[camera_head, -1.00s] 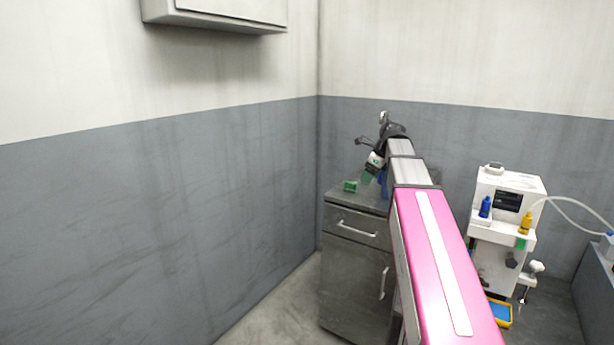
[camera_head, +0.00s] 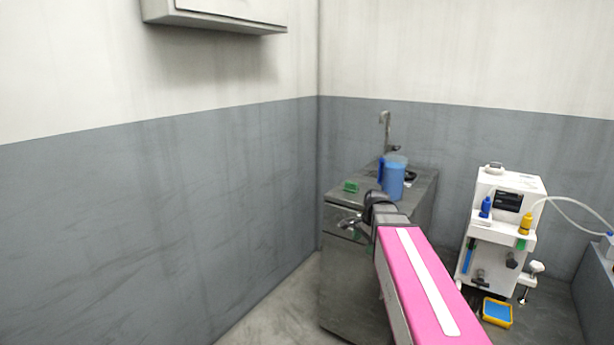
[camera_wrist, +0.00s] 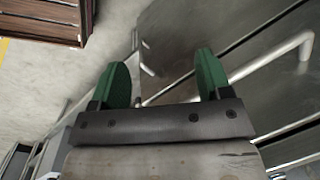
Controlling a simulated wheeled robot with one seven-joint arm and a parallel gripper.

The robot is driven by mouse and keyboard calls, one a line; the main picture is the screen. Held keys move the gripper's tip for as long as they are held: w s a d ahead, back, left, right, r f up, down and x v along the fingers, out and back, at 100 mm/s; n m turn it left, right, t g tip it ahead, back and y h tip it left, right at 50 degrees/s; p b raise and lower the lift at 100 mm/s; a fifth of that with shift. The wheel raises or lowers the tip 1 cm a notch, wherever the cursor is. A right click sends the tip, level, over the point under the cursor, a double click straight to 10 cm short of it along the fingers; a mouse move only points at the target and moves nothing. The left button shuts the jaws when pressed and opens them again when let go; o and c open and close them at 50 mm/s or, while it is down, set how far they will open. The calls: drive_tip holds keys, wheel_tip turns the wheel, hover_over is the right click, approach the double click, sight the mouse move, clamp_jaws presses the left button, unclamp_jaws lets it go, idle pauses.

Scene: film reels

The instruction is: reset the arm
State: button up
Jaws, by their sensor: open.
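My arm, with its pink link, reaches forward in the head view toward the front of a grey metal cabinet. The end of the arm is small there, and its fingers are hard to make out. In the wrist view my gripper (camera_wrist: 162,82) shows two green fingertips set well apart with nothing between them. Behind the fingers are the cabinet's metal front and a bar handle (camera_wrist: 290,50). The metal cabinet (camera_head: 345,290) stands against the back wall, partly hidden by my arm.
A blue jug (camera_head: 393,178) and a small green object (camera_head: 351,186) stand on the cabinet top, near a tap (camera_head: 385,130). A white machine (camera_head: 507,205) with bottles and a tube is at right. A blue and yellow tray (camera_head: 497,312) lies below it. A wooden crate (camera_wrist: 45,22) shows in the wrist view.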

drive_tip(key=s+a+f+n+g+h, duration=0.1)
drive_tip(key=s+f+n, duration=1.1)
drive_tip(key=s+f, duration=0.1)
drive_tip(key=shift+s+f+h, duration=0.25)
drive_tip(key=shift+f+h, duration=0.15)
drive_tip(key=shift+f, duration=0.5)
drive_tip(key=shift+a, duration=0.1)
